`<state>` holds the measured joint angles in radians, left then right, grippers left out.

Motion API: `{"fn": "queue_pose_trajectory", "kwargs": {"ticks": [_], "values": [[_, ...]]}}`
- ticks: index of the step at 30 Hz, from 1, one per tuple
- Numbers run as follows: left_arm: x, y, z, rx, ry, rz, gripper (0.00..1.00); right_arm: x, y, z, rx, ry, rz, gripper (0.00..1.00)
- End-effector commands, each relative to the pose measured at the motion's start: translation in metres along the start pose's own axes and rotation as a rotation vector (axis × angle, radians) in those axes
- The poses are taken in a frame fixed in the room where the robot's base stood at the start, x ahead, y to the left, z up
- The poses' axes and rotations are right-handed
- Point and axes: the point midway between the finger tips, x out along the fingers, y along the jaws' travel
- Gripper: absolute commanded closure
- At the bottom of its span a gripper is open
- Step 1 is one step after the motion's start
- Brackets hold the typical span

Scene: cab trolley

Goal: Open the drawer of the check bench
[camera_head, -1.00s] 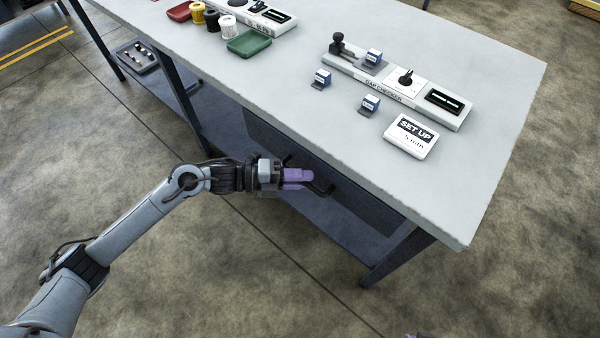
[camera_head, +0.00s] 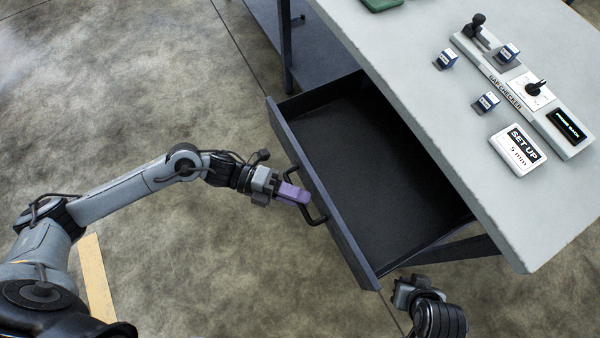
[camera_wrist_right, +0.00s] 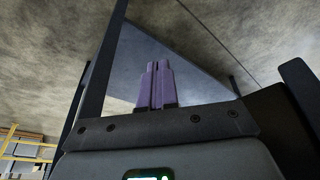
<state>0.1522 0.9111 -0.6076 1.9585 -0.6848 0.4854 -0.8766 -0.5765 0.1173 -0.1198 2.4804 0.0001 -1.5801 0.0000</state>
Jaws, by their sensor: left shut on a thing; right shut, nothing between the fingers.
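The check bench (camera_head: 470,160) has a light grey top. Its dark drawer (camera_head: 350,150) is pulled well out from under the top, and the part of its inside that shows is empty. My left gripper (camera_head: 303,198), with purple fingers, is shut on the black bar handle (camera_head: 317,212) on the drawer front (camera_head: 322,200). My right gripper (camera_head: 398,290) is below the drawer's near right corner, in part hidden in the head view. In the right wrist view its purple fingers (camera_wrist_right: 156,85) are together with nothing between them.
On the bench top are a gap checker (camera_head: 520,90), small blue-and-white blocks (camera_head: 486,102), a "SET UP 5 mm" sign (camera_head: 517,149) and a green tray (camera_head: 380,4). A bench leg (camera_head: 285,45) stands behind the drawer.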

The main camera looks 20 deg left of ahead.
Motion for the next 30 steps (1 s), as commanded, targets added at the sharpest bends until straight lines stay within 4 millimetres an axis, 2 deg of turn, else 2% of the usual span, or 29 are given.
{"fn": "queue_pose_trajectory", "kwargs": {"ticks": [4,15,16,17,26,30], "values": [[0.000,0.001,-0.007,0.002,0.020,0.002,1.00,0.000,-0.001,0.001,0.001,-0.002,-0.002,1.00],[0.000,0.001,-0.008,0.002,0.024,0.002,1.00,0.000,-0.001,0.002,0.001,-0.005,-0.002,1.00],[0.000,0.001,-0.008,0.002,0.024,0.002,0.79,0.001,-0.001,0.002,0.000,-0.005,-0.002,1.00],[0.000,0.001,-0.008,0.002,0.024,0.002,0.76,0.001,-0.001,0.002,0.000,-0.005,-0.001,1.00],[-0.002,0.001,-0.007,0.002,0.020,0.004,0.76,0.000,0.001,0.003,-0.007,-0.007,0.004,1.00],[-0.010,0.001,-0.007,0.002,0.019,0.005,0.76,-0.002,0.001,0.002,-0.007,-0.007,0.004,1.00]]}}
